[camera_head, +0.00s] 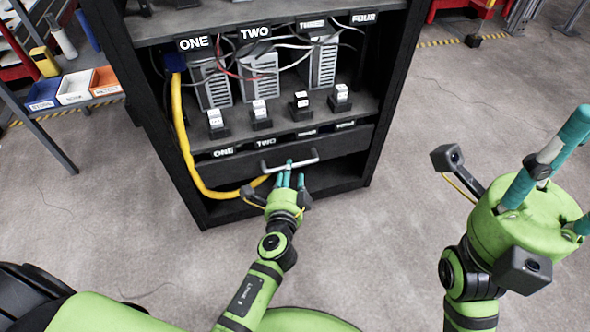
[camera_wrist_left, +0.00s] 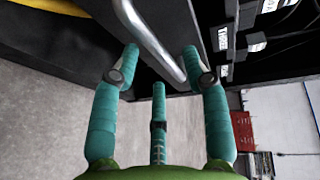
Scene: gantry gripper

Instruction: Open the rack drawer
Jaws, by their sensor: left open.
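The rack drawer (camera_head: 235,171) is a dark front low in the black rack, and it looks shut, flush with the frame. Its silver bar handle (camera_head: 305,160) sticks out in the middle. My left gripper (camera_head: 290,175) is open with its teal fingers at the handle. In the left wrist view the handle (camera_wrist_left: 150,38) runs between the spread fingertips of the gripper (camera_wrist_left: 160,70); I cannot tell whether they touch it. My right gripper (camera_head: 550,165) is at the far right, away from the rack, with its fingers apart and empty, partly cut off by the frame.
Above the drawer, the rack shelf (camera_head: 240,128) holds several grey units, small labelled blocks and cables. A thick yellow cable (camera_head: 185,140) hangs down the rack's left side and passes below the drawer. Small bins (camera_head: 75,88) stand at left. The floor (camera_head: 400,190) right of the rack is clear.

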